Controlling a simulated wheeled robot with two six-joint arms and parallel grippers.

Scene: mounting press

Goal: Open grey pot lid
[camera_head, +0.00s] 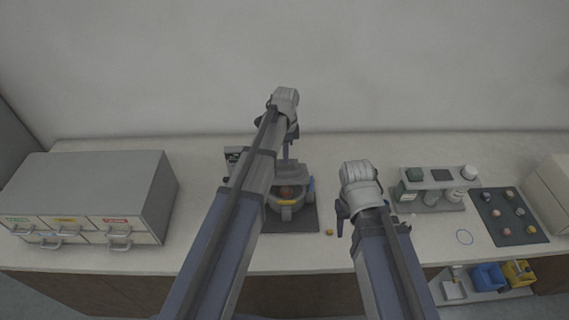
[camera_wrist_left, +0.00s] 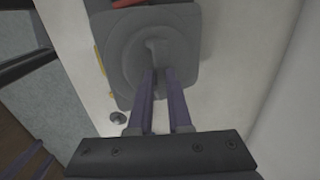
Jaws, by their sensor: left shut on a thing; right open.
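The grey pot (camera_head: 287,213) stands on a dark mat behind the counter's front edge. A reddish-brown round content (camera_head: 287,192) shows in its open front. Its grey lid (camera_head: 291,170) is raised at the back, above the pot's rim. My left gripper (camera_head: 287,150) reaches down from above, behind the pot, at the lid. In the left wrist view, my left gripper (camera_wrist_left: 160,75) is shut on the handle (camera_wrist_left: 153,50) of the grey lid (camera_wrist_left: 185,75). My right gripper (camera_head: 343,220) is open and empty, right of the pot and apart from it.
A grey drawer cabinet (camera_head: 90,185) stands at the left. A rack with jars (camera_head: 435,197) and a dark tray with several round pieces (camera_head: 508,216) are at the right. A small yellow piece (camera_head: 329,232) lies near the mat.

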